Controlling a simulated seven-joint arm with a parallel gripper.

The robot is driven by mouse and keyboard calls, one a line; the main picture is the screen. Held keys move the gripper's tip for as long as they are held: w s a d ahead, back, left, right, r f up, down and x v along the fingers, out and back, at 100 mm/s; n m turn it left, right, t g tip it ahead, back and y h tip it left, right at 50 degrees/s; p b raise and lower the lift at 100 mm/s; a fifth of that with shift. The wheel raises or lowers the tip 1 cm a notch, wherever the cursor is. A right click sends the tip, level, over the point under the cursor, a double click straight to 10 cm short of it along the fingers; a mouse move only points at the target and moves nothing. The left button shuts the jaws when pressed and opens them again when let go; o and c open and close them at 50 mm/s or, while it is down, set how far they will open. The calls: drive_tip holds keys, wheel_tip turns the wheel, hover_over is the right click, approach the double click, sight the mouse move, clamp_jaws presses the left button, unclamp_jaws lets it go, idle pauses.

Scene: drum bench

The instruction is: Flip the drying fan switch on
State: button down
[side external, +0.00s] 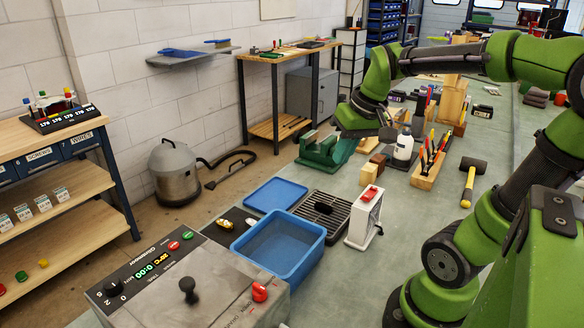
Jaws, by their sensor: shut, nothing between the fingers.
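The drying fan (361,222) is a white upright box on the bench, beside a dark grated tray. A red switch (370,193) sits at its top; its position is too small to tell. My gripper (387,134) is at the end of the green arm, high above the bench and behind the fan in the picture. It is apart from the switch, shut and empty. Its fingers are small and dark here, partly lost against the arm and the things behind.
A blue bin (280,268), a blue lid (275,194) and the grated tray (324,209) lie left of the fan. A white bottle (404,146), a green vise (325,152) and a wooden tool rack (427,173) stand behind. A grey control box (215,290) is in front.

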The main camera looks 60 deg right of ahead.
sight(367, 197)
drive_tip(key=s+d+r+n+g, duration=0.1)
drive_tip(key=s+d+n+g, duration=0.1)
drive_tip(key=d+n, duration=0.1)
drive_tip(key=s+d+r+n+g+y, duration=0.1)
drive_tip(key=s+d+r+n+g, duration=0.1)
drive_tip(key=d, duration=0.3)
drive_tip(key=shift+d+r+n+y, duration=0.25)
drive_tip(key=shift+n+y, duration=0.05)
drive_tip(key=shift+n, duration=0.1)
drive_tip(key=shift+s, duration=0.1)
drive_tip(key=f, duration=0.4)
drive_tip(key=a+f, duration=0.1)
drive_tip(key=f, duration=0.9)
drive_tip(key=shift+a, duration=0.4)
